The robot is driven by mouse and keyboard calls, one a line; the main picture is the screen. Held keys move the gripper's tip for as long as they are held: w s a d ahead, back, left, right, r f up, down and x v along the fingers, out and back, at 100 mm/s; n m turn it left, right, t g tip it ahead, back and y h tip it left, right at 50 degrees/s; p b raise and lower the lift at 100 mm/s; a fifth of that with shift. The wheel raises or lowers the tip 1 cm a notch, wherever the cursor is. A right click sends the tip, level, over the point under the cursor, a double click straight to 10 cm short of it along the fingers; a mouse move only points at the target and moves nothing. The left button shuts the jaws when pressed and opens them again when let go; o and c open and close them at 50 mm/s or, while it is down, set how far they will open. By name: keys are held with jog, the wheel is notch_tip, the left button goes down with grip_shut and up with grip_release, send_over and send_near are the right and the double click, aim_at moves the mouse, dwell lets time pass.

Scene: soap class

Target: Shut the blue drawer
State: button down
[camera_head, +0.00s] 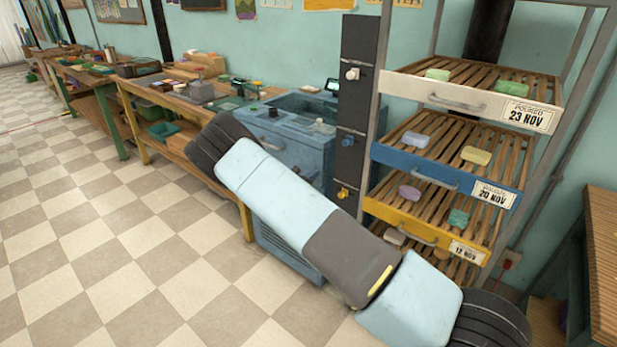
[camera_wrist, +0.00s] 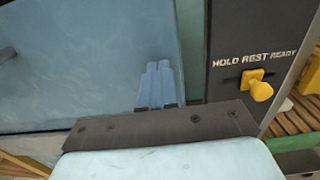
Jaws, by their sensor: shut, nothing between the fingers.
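The blue drawer (camera_head: 392,161) is the middle visible tray of the rack on the right in the head view, with a metal handle and a "20 NOV" card. Pale soap bars (camera_head: 416,140) lie on its wooden slats. I cannot tell how far it sticks out. My gripper (camera_wrist: 160,68) shows in the wrist view with its fingers together and empty. It is before a blue cabinet (camera_wrist: 75,70), left of the yellow knob (camera_wrist: 261,90) on a dark panel, apart from the drawer. In the head view my arm hides the gripper.
The dark panel (camera_head: 356,105) beside the rack carries white, blue (camera_head: 347,141) and yellow knobs. A white drawer (camera_head: 405,87) is above the blue one and a yellow drawer (camera_head: 385,213) below. A workbench (camera_head: 150,92) runs along the wall. The checkered floor at left is clear.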

jog(key=v, duration=1.3)
jog(key=s+d+r+m+g+y, duration=0.2)
jog(key=s+d+r+m+g, duration=0.5)
jog(key=d+r, duration=0.4)
jog(key=s+d+r+m+g+y, duration=0.2)
jog(key=s+d+r+m+g, duration=0.2)
jog(key=s+d+r+m, duration=0.7)
jog(key=s+r+m+t+y, duration=0.1)
jog(key=s+r+m+y, duration=0.2)
jog(key=s+r, duration=0.2)
jog(key=s+r+m+t+y, duration=0.1)
jog(key=s+r, duration=0.5)
jog(key=s, duration=0.6)
jog(key=s+r+m+t+y, duration=0.1)
jog(key=s+r+m+y, duration=0.3)
jog(key=s, duration=0.5)
jog(key=shift+a+r+m+t+y, duration=0.3)
jog(key=shift+r+m, duration=0.2)
jog(key=shift+r, duration=0.4)
